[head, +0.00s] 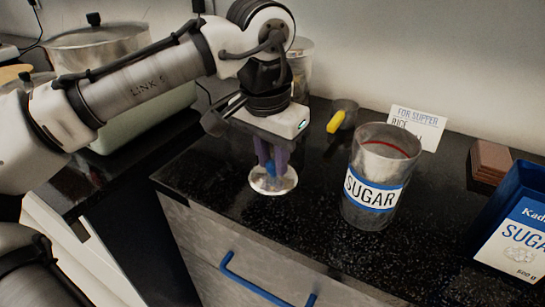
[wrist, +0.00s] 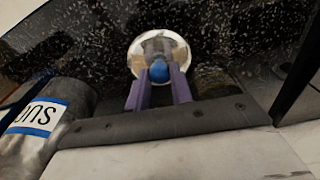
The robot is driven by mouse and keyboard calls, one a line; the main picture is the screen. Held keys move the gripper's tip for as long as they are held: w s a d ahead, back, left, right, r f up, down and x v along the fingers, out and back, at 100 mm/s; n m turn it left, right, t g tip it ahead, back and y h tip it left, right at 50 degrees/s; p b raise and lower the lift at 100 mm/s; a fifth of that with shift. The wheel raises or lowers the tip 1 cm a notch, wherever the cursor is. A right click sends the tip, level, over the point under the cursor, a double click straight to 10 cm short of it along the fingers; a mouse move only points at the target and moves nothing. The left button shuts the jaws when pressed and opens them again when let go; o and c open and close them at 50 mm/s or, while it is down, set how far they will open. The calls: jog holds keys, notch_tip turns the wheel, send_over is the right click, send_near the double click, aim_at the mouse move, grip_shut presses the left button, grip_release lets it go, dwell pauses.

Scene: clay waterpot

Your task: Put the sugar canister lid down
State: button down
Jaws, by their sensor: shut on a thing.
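The sugar canister lid (head: 285,184) is a round shiny disc with a blue knob, left of the canister near the counter's front edge. My gripper (head: 271,166) points down, its purple fingers shut on the blue knob. The lid looks level and very low over the counter; I cannot tell whether it touches. The wrist view also shows the lid (wrist: 138,52) with the knob between the fingertips. The sugar canister (head: 362,218) is a metal cylinder labelled SUGAR, upright and uncovered, with a red line inside. It shows in the wrist view (wrist: 78,100) at lower left.
A dark speckled counter (head: 215,165) has free room around the lid. A blue sugar box (head: 515,225) stands at far right, near brown blocks (head: 490,162). A white card (head: 418,125) and a small cup with a yellow handle (head: 336,122) are behind. A large pot (head: 95,48) is at left.

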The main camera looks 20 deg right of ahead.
aim_at(268, 179)
jog(key=shift+f, duration=0.15)
jog(key=c, duration=1.2)
grip_release()
jog(key=shift+c, duration=0.2)
notch_tip(268, 179, up, 12)
jog(key=a+p, duration=0.1)
jog(key=p, duration=0.2)
jog(key=shift+s+r, duration=0.2)
jog(key=shift+s, duration=0.25)
jog(key=shift+a, duration=0.1)
